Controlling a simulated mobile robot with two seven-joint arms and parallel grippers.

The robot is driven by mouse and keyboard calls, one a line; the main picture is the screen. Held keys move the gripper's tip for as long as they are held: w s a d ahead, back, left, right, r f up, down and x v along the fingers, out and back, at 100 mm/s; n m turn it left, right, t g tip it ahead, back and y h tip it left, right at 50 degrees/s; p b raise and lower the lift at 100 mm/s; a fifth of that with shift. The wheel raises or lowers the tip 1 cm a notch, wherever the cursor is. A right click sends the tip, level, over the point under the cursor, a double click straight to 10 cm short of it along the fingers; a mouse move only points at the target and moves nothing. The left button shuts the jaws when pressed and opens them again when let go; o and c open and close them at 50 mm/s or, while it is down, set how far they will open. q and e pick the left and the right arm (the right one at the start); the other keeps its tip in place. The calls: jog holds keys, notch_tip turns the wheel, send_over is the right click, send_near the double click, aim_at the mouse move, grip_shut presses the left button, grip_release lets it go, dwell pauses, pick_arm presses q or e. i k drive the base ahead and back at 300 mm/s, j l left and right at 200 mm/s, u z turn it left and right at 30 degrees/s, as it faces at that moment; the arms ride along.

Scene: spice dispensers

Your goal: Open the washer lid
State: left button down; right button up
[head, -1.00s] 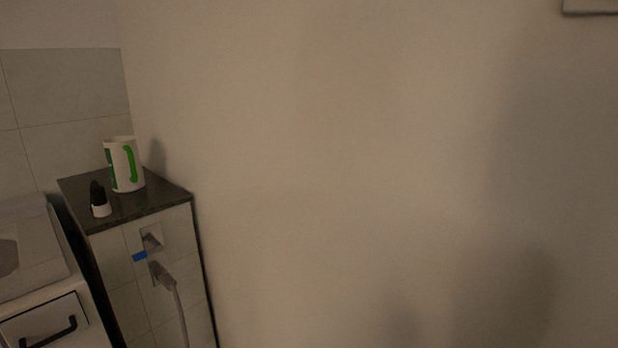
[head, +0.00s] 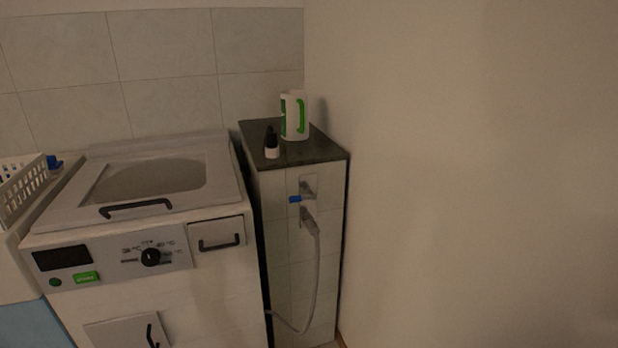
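The washer (head: 200,293) stands at the left of the head view, a white top-loading machine. Its lid (head: 217,187) lies flat and shut on top, with a greyish rounded window (head: 150,178) in it. A black bar handle (head: 135,208) runs along the lid's front edge. The front panel has a dark display, a green button, a black knob (head: 150,257) and a small drawer with a black handle (head: 219,243). Neither of my grippers shows in the head view.
A tiled ledge with a dark top (head: 315,150) stands right of the washer, holding a white and green container (head: 295,117) and a small black-capped bottle (head: 271,143). A grey hose (head: 317,265) hangs on its front. A white basket (head: 22,190) is at far left. A bare wall fills the right.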

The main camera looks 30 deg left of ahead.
aim_at(67, 211)
jog(key=u, duration=1.95)
